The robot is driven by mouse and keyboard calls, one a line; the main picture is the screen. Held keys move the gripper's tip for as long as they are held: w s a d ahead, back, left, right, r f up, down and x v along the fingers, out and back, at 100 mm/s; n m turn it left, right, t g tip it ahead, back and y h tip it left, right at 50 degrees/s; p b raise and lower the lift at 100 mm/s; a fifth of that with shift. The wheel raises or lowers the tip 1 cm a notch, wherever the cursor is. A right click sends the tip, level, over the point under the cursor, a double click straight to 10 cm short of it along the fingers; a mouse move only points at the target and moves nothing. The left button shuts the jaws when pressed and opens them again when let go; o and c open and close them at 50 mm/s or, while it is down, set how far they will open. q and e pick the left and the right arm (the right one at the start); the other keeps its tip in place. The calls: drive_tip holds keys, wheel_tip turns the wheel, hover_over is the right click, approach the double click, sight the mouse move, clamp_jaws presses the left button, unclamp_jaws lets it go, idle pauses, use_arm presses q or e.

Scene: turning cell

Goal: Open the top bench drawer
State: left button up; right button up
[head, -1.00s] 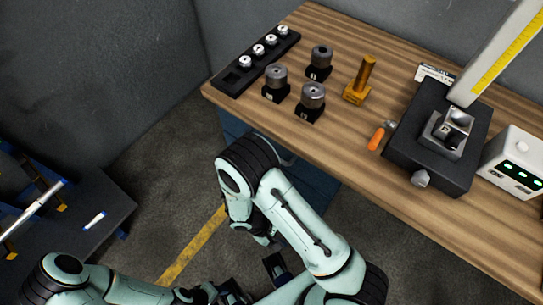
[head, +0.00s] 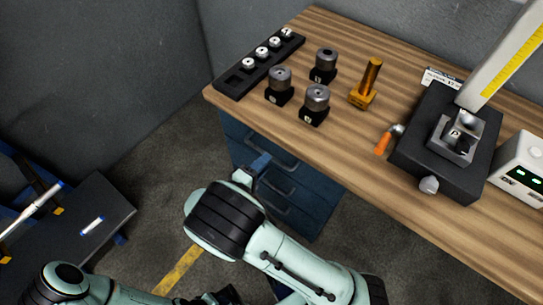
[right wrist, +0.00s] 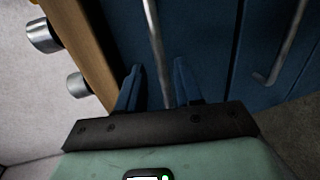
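The bench's blue drawer unit (head: 318,205) stands under the left end of the wooden top, with drawer fronts that look flush. The top drawer's bar handle (right wrist: 154,35) is the one nearest the wooden top. My right gripper (right wrist: 158,82) is open, its two blue fingers on either side of this handle, with a gap visible on both sides. In the head view my right gripper (head: 254,168) is at the upper drawer front and partly covers it. My left gripper (head: 226,295) is a dark shape at the bottom edge, its fingers unclear.
The wooden bench top (head: 330,145) overhangs the drawers. It carries a black rack (head: 240,80), several metal parts on black blocks, a brass piece (head: 366,85), an orange-handled tool (head: 384,142) and a black gauge stand (head: 415,165). A dark low table (head: 75,240) stands at the left.

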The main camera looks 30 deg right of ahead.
drive_tip(key=shift+x, duration=2.35)
